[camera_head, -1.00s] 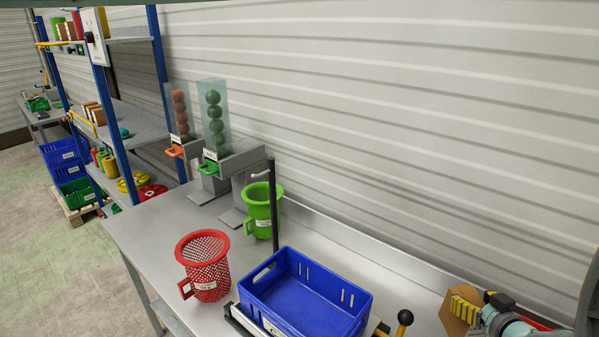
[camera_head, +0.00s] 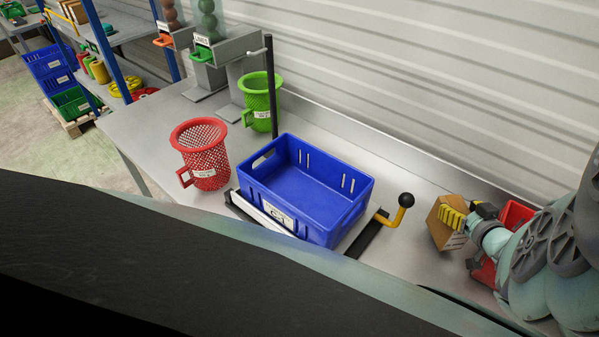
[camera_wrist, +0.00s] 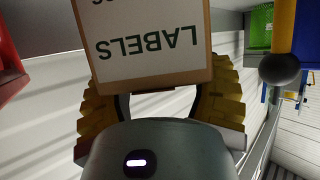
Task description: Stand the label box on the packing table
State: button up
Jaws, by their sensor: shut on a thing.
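The label box (camera_head: 443,232) is a small brown carton, seen at the right of the head view over the packing table (camera_head: 400,262). My gripper (camera_head: 455,217) is shut on it with yellow ribbed fingers. In the wrist view the box (camera_wrist: 148,72) shows a white face reading LABELS upside down, between the two fingers (camera_wrist: 160,98). The box looks tilted in the head view. I cannot tell whether its lower edge touches the table top.
A blue crate (camera_head: 335,213) stands left of the box, with a yellow lever with a black knob (camera_head: 405,200) between them. A red bin (camera_head: 515,214) is partly hidden behind my arm. Red (camera_head: 200,155) and green (camera_head: 260,100) mesh baskets stand farther left.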

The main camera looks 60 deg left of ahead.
notch_tip(320, 180, down, 3)
jog(key=shift+r+b, duration=0.1)
jog(key=shift+b, duration=0.85)
jog(key=shift+r, duration=0.1)
jog(key=o, duration=1.1)
